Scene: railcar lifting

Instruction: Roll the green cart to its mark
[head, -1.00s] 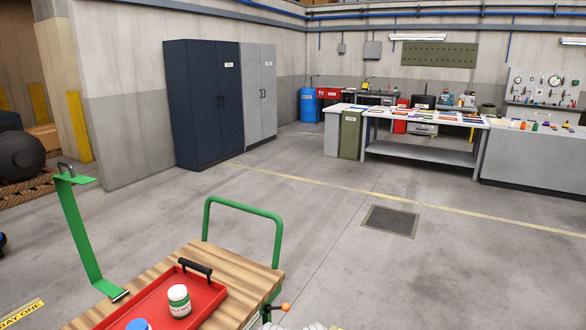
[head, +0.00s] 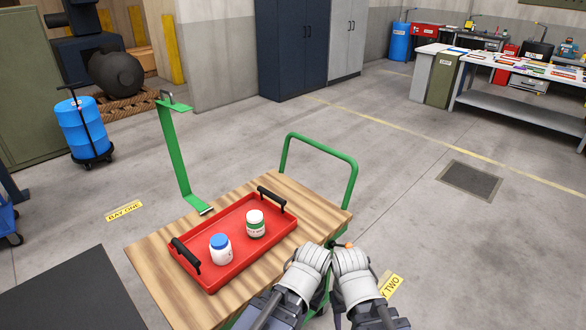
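The green cart has a wooden deck (head: 160,262) and a green push handle (head: 318,152) at its far right end. A tall green bracket (head: 176,150) with a metal loop on top rises at the deck's far left edge. A red tray (head: 210,276) with black handles lies on the deck, holding a blue-lidded white jar (head: 220,250) and a green-and-white jar (head: 255,224). An orange knob (head: 343,245) shows by the cart's right edge. My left gripper (head: 322,247) and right gripper (head: 340,250) are close together there; their fingers are mostly hidden.
A yellow BAY ONE label (head: 125,211) lies left of the cart; a BAY TWO label (head: 391,287) is partly hidden at right. A dark mat (head: 65,290), a blue drum (head: 84,130) on a dolly and a floor grate (head: 470,180) are around. Open floor lies beyond the handle.

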